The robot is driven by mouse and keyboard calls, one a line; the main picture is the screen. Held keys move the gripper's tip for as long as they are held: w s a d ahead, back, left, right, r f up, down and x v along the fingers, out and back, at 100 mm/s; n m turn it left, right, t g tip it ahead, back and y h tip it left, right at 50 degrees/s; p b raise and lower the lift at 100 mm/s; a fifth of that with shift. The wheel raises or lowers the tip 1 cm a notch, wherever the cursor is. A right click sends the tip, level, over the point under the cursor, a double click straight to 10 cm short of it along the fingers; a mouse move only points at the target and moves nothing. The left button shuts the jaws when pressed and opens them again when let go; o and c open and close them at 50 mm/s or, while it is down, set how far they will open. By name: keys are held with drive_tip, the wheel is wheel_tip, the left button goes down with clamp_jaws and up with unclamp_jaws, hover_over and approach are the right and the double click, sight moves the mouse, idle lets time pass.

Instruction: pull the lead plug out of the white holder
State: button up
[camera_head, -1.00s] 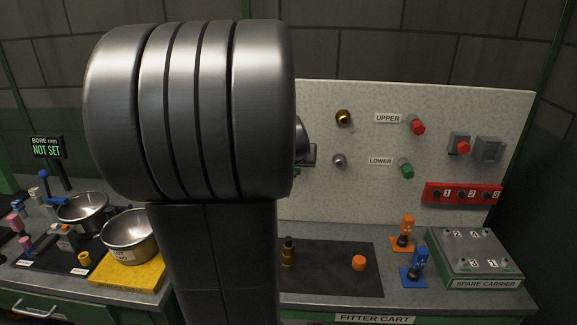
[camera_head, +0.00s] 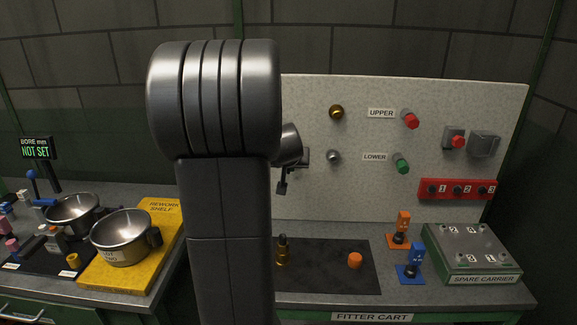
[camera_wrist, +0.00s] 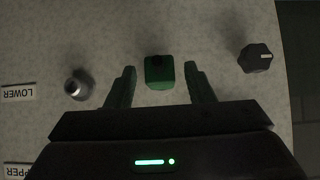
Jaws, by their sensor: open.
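In the wrist view my gripper (camera_wrist: 160,82) is open, its two fingers apart and nothing held between them. A green block with a dark spot on top (camera_wrist: 158,74) is on the pale panel, centred in the gap at the fingertips; I cannot tell whether they touch it. In the head view my arm hides that part of the panel and most of the gripper. I cannot pick out the lead plug or the white holder with certainty. Small coloured parts, some of them white (camera_head: 45,202), stand at the far left, too small to tell apart.
The wrist view shows a silver pin (camera_wrist: 78,85) left of the block and a dark knob (camera_wrist: 255,57) right. On the cart stand an orange holder (camera_head: 399,240), a blue holder (camera_head: 411,273) and the spare carrier (camera_head: 470,255). A bowl (camera_head: 122,240) sits on the yellow shelf (camera_head: 160,215).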

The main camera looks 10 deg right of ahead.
clamp_jaws()
drive_tip(key=shift+s, duration=0.25)
drive_tip(key=shift+s+a+b, duration=0.1)
drive_tip(key=shift+s+b, duration=0.05)
drive_tip(key=shift+b, duration=0.2)
drive_tip(key=shift+s+a, duration=0.1)
drive_tip(key=shift+s, duration=0.25)
idle(0.6)
drive_tip(key=shift+s+a+b, duration=0.25)
drive_tip(key=shift+s+b, duration=0.2)
drive_tip(key=shift+s, duration=0.35)
drive_tip(key=shift+s+a+b, duration=0.2)
drive_tip(key=shift+s+b, duration=0.2)
drive_tip(key=shift+s, duration=0.4)
drive_tip(key=shift+s+a+b, duration=0.25)
drive_tip(key=shift+s+b, duration=0.2)
drive_tip(key=shift+s, duration=0.35)
